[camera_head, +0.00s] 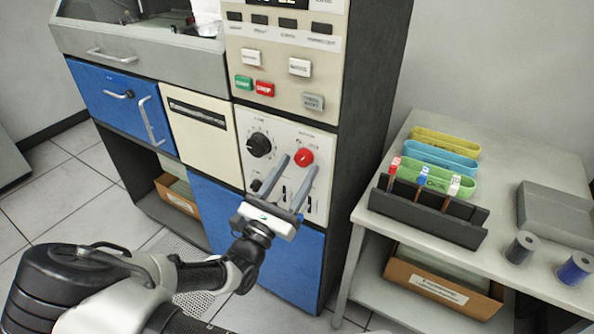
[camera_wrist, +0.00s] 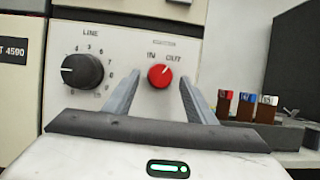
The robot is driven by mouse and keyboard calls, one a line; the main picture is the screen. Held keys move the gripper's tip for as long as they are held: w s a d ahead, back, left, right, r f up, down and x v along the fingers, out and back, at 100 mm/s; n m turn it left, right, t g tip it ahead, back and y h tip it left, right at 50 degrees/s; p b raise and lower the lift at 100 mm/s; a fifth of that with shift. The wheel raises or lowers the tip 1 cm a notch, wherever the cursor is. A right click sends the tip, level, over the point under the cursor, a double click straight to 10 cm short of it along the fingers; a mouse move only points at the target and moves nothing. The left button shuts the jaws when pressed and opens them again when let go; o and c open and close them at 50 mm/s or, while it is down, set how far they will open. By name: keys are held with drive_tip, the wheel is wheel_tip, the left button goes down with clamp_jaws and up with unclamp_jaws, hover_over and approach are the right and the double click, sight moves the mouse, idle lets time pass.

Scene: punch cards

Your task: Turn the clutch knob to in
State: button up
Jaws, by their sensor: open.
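The red knob (camera_head: 304,157) sits on the cream control panel (camera_head: 285,134), right of a larger black dial. In the wrist view the red knob (camera_wrist: 160,76) has the words IN at its upper left and OUT at its upper right. Its white mark seems to point up and right, toward OUT. The label above is too blurred to read surely. My gripper (camera_head: 296,167) is open, its two fingers pointing at the panel. In the wrist view my gripper (camera_wrist: 160,80) has one finger on either side of the red knob. I cannot tell whether they touch it.
The black LINE dial (camera_wrist: 83,70) is close left of my left finger. Another small black knob (camera_head: 256,186) and slots sit lower on the panel. A side table (camera_head: 378,228) at right carries a dark card rack (camera_head: 425,211), colored trays and spools.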

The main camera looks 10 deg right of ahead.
drive_tip(key=shift+w+d+r, duration=0.2)
drive_tip(key=shift+w+d, duration=0.05)
drive_tip(key=shift+w, duration=0.1)
drive_tip(key=shift+c, duration=0.5)
drive_tip(key=c, duration=0.9)
drive_tip(key=shift+c, duration=0.2)
